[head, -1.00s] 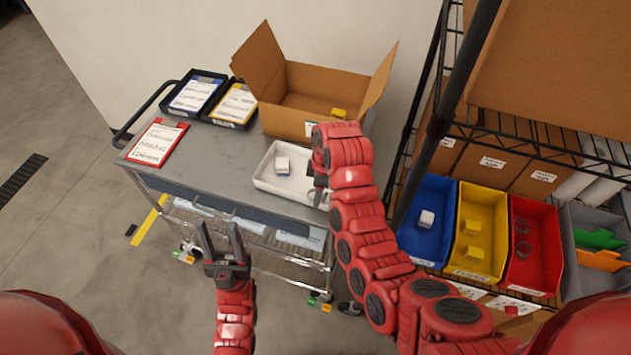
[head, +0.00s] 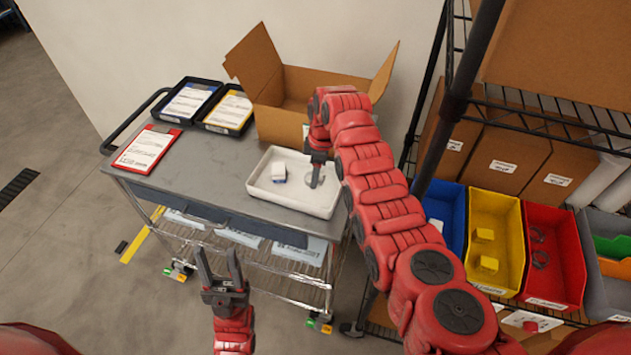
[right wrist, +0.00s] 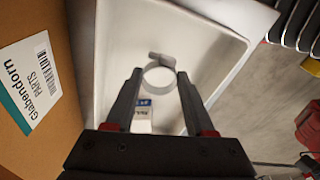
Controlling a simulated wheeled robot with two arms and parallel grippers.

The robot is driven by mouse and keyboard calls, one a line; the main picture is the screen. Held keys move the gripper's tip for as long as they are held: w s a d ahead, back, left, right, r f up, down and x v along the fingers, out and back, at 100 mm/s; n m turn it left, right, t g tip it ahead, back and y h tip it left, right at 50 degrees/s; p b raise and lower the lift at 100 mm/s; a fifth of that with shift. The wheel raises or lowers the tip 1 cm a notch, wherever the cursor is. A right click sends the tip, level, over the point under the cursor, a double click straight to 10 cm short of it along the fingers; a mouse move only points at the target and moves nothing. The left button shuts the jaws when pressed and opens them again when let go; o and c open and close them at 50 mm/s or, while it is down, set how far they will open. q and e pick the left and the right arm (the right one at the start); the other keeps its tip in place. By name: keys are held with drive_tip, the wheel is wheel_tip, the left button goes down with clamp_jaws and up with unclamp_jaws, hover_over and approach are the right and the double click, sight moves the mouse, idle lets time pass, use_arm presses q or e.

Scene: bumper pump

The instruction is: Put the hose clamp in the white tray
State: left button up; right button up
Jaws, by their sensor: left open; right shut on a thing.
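The hose clamp is a thin grey metal ring with a small screw housing (right wrist: 162,58) in the right wrist view. My right gripper (right wrist: 160,75) is shut on it, with a finger at either side of the ring. In the head view my right gripper (head: 317,182) points down inside the white tray (head: 285,201) on the cart, and the ring partly shows beside the fingers. Whether the clamp touches the tray floor I cannot tell. My left gripper (head: 217,253) is open and empty, in front of the cart and away from the tray.
A small white block (head: 279,174) with a blue marking sits in the tray near the clamp. An open cardboard box (head: 283,126) stands behind the tray. A red clipboard (head: 147,150) and two black trays lie left on the cart. Coloured bins stand right; the red bin (head: 556,278) holds rings.

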wheel_tip(320, 180, down, 3)
drive_tip(key=shift+s+r+p, duration=0.1)
drive_tip(key=shift+r+p, duration=0.05)
drive_tip(key=shift+p, duration=0.35)
drive_tip(key=shift+f, duration=0.2)
drive_tip(key=shift+f, duration=0.2)
drive_tip(key=o, duration=1.3)
drive_tip(key=shift+r, duration=0.1)
